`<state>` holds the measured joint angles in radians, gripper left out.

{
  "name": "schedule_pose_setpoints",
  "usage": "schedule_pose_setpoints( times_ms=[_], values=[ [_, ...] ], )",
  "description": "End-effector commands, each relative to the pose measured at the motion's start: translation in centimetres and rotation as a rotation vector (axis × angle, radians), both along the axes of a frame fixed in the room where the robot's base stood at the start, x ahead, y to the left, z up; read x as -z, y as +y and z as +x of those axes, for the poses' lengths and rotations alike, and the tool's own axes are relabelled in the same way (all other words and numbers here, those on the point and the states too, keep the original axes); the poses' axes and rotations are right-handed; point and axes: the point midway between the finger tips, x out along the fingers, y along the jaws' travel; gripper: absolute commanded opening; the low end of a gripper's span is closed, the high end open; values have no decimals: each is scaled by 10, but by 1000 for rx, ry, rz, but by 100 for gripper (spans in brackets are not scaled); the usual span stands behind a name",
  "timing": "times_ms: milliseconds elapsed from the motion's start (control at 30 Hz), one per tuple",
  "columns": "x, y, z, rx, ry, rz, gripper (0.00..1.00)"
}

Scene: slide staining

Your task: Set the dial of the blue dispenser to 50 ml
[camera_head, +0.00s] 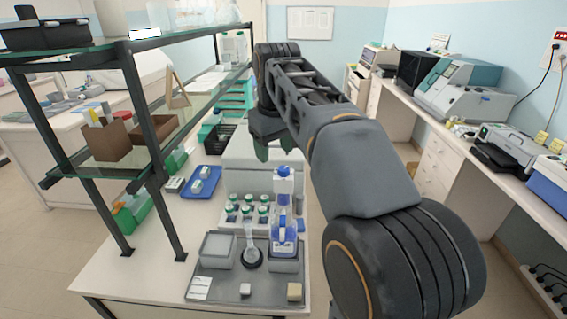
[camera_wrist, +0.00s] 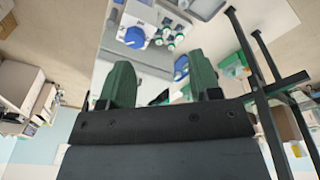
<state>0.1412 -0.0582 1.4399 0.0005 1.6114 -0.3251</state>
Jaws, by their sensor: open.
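The blue dispenser (camera_head: 283,238) is a bottle with blue parts and a tall white-and-blue head (camera_head: 283,182). It stands upright at the right rear of a grey tray (camera_head: 225,285). Its dial and scale are too small to read. A blue round shape, which looks like the dispenser (camera_wrist: 135,38), also shows beyond the fingers in the wrist view. My gripper (camera_head: 274,152) has green fingertips and is above and behind the dispenser in the head view, apart from it. In the wrist view my gripper (camera_wrist: 163,78) is open, with nothing between its fingers.
Several green-capped bottles (camera_head: 247,209) stand in a rack behind the tray. A glass shelf (camera_head: 75,50) on dark posts borders the bench's left side. A blue tray (camera_head: 202,184) lies farther back.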

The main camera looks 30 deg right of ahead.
Motion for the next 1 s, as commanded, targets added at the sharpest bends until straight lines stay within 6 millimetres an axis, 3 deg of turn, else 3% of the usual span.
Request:
schedule_pose_setpoints(
  times_ms=[33, 200, 467, 667, 1000],
  values=[
    [-12, -8, 11, -12, 23, -1, 57],
    [-38, -26, 29, -58, 91, 3, 57],
    [-52, -41, 37, -94, 142, 12, 57],
    [-32, -42, 37, -101, 152, 14, 57],
    [32, -42, 37, -100, 151, 14, 57]
  ],
)
